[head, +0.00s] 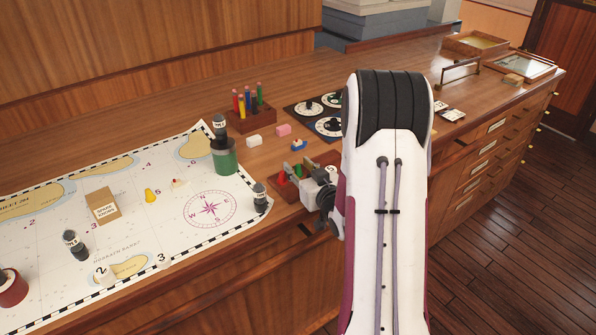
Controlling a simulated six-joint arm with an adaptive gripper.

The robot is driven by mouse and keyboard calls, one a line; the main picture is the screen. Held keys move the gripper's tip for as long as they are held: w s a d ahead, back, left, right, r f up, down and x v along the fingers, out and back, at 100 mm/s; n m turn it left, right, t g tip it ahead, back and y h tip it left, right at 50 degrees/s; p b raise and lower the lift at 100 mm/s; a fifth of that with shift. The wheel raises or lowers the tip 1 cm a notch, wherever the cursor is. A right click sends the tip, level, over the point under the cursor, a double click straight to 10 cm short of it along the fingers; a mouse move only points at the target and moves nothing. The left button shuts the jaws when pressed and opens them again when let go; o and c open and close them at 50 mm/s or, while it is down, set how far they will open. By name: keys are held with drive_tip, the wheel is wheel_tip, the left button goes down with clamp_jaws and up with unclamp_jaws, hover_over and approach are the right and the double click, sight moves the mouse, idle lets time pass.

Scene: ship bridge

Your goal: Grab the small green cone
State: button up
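A small green piece (298,170), probably the green cone, shows right at the fingers of my gripper (297,173). The fingers cover part of it, so its full shape is hidden. It is over or in a shallow reddish-brown wooden tray (284,193) at the counter's front edge. A red piece (282,178) is in the same tray just to the left. My gripper reaches in from the right, low over the tray. The fingers are too small and overlapped to tell whether they are open, shut, or touching the green piece.
A chart (120,220) with dark weights covers the left counter. Behind the tray are a pink block (283,130), a white block (254,141) and a peg holder (250,119).

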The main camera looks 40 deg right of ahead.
drive_tip(key=shift+w+d+f, duration=0.1)
drive_tip(key=shift+w, duration=0.35)
clamp_jaws()
